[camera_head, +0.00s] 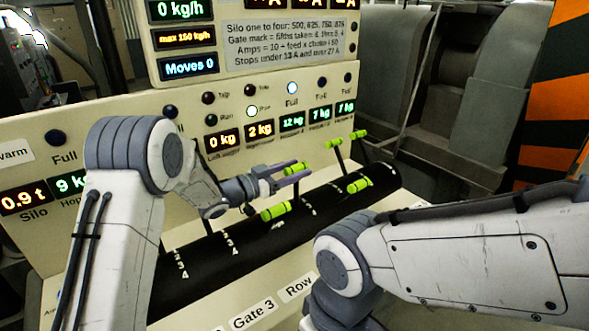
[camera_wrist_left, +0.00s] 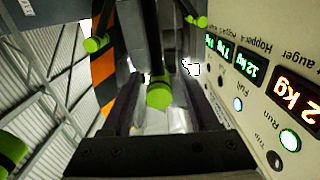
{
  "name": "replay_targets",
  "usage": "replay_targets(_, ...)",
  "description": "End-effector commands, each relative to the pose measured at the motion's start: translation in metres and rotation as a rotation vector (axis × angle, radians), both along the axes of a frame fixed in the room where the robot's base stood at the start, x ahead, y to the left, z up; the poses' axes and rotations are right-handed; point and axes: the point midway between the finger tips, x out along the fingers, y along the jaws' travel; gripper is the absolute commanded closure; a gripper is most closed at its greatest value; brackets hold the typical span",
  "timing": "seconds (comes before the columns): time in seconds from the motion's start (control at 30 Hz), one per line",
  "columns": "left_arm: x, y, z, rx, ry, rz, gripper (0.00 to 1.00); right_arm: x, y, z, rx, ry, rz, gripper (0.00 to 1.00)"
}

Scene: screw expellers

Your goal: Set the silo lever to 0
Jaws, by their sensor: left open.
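My left gripper (camera_head: 303,173) is open over the black lever drum (camera_head: 378,188), in front of the panel. In the left wrist view a green lever handle (camera_wrist_left: 159,95) shows between its two fingers; I cannot tell whether they touch it. In the head view green handles sit near the gripper: one below it (camera_head: 276,211), one partly behind its fingers (camera_head: 297,168). The Silo display (camera_head: 25,198) reads 0.9 t at the far left. No lever can be surely told as the silo lever; my left arm hides part of the drum's left end. My right gripper is out of view.
More green handles stand to the right, one low (camera_head: 359,185) and two raised (camera_head: 334,143) (camera_head: 358,134). White number marks (camera_head: 230,243) run along the drum. A label strip (camera_head: 254,313) lies in front. My right arm fills the lower right.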

Motion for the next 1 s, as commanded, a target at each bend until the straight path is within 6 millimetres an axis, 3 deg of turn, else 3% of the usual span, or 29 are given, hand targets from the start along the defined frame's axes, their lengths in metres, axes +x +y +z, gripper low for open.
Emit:
replay_targets(0.13,-0.0001,-0.0007,-0.0003,0.000,0.000,-0.001,0.39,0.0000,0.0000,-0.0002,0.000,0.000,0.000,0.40)
replay_targets(0.3,-0.0003,-0.0009,-0.0004,0.001,0.001,-0.002,1.00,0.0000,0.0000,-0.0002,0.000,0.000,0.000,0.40)
replay_targets(1.0,-0.0005,-0.0012,-0.0005,0.000,0.001,-0.002,1.00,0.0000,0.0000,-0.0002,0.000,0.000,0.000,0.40)
